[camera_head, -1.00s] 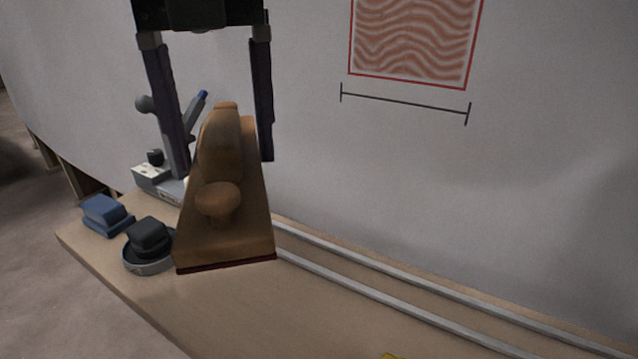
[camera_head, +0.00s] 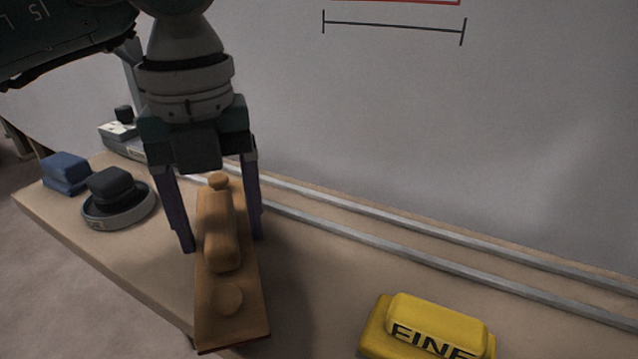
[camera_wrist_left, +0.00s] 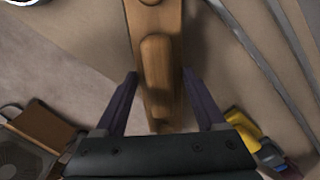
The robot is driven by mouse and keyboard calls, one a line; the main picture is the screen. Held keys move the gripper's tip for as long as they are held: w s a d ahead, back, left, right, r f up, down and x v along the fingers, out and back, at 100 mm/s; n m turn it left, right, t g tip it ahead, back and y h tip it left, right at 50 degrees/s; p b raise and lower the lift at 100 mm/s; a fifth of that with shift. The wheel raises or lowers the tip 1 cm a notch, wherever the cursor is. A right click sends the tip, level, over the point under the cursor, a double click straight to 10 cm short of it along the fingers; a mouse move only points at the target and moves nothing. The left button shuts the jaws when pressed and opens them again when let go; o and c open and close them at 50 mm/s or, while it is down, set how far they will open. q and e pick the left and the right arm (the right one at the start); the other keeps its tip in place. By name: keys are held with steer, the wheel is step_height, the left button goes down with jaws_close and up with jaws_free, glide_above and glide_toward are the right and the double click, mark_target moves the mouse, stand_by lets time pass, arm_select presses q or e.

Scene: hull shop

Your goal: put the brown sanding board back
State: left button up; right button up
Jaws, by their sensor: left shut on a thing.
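The brown sanding board (camera_head: 240,318) is a long, tapered wooden board with a raised grip, a round knob and a dark red underside edge. My left gripper (camera_head: 223,244) comes down from above with one finger on each side of the board, shut on it. The board is over the front part of the bench, its wide end towards me. Whether its underside touches the bench is hard to tell. In the left wrist view the board (camera_wrist_left: 157,65) runs up between the two fingers (camera_wrist_left: 160,82). My right gripper is not in view.
A yellow block marked FINE (camera_head: 425,330) lies at the front right. A black block in a round grey dish (camera_head: 118,205), a blue block (camera_head: 65,172) and a grey device (camera_head: 120,135) stand at the left. Two metal rails (camera_head: 400,240) run along the bench beside the pale hull wall.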

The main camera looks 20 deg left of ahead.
mark_target(219, 217)
arm_select(q)
step_height(219, 217, down, 2)
steer(key=shift+f, duration=0.1)
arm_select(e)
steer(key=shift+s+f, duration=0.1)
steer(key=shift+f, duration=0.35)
arm_select(q)
steer(key=o, duration=1.5)
step_height(219, 217, up, 11)
steer(key=p, duration=0.4)
steer(key=shift+r+p, duration=0.2)
steer(key=shift+p, duration=0.15)
steer(key=shift+r, duration=0.45)
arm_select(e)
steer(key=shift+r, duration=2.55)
